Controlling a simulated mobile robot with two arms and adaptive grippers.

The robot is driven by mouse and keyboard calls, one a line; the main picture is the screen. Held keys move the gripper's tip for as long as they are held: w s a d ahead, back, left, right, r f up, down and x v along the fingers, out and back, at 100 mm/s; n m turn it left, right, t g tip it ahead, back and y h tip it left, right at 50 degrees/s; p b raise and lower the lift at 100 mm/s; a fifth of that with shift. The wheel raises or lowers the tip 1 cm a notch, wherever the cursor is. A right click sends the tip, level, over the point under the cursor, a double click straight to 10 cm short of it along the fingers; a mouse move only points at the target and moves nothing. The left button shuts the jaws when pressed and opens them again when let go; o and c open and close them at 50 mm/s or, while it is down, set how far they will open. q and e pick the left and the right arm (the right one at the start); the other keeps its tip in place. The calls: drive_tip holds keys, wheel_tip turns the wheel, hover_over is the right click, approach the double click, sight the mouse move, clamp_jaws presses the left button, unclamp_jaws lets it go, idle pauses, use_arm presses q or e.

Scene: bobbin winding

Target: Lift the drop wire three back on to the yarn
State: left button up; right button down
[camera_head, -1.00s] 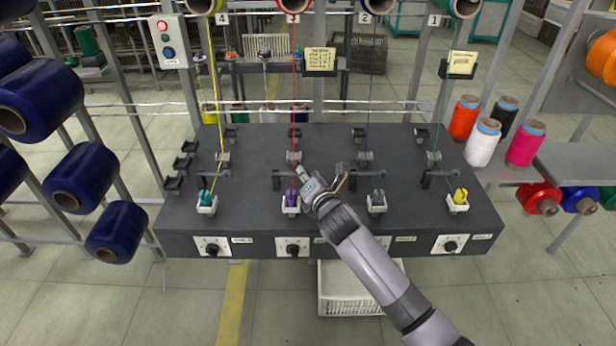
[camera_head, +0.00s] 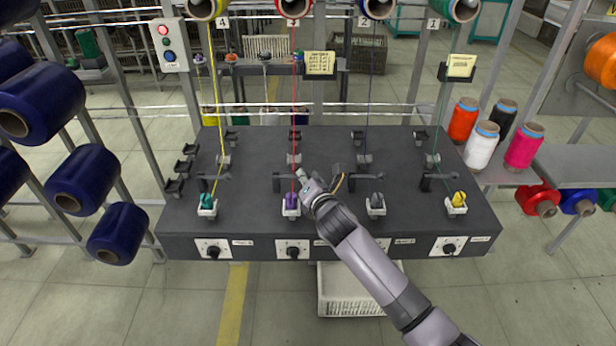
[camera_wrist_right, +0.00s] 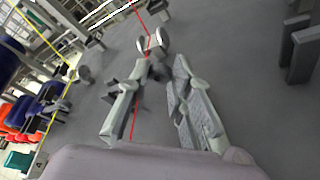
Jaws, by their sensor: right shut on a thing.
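The red yarn (camera_head: 294,100) of station three runs down from the red spool (camera_head: 294,6) to a purple bobbin (camera_head: 291,201). It also shows in the wrist view (camera_wrist_right: 133,122), where it bends at the tension discs (camera_wrist_right: 152,45). The dark bracket (camera_head: 277,184) of drop wire three stands left of the yarn. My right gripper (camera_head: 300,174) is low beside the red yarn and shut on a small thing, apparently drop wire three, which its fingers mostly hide. In the wrist view the fingers (camera_wrist_right: 160,84) lie either side of the yarn. My left gripper is not in view.
Stations with yellow (camera_head: 215,100), dark (camera_head: 370,100) and green yarns (camera_head: 443,100) stand on the same dark machine (camera_head: 330,228). Their brackets and bobbins are close by. Blue spools (camera_head: 83,180) are at left, coloured cones (camera_head: 482,146) at right.

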drive_tip(key=r+n+h+p, duration=0.1)
drive_tip(key=p, duration=0.3)
drive_tip(key=a+r+n+h+p, duration=0.1)
drive_tip(key=r+n+p, duration=0.1)
drive_tip(key=p, duration=0.2)
drive_tip(key=shift+r+g, duration=0.3)
drive_tip(key=shift+a+n, duration=0.15)
drive_tip(key=shift+n, duration=0.15)
drive_tip(key=shift+f, duration=0.1)
drive_tip(key=c, duration=1.4)
unclamp_jaws()
drive_tip(key=v, duration=1.2)
drive_tip(key=shift+a, duration=0.15)
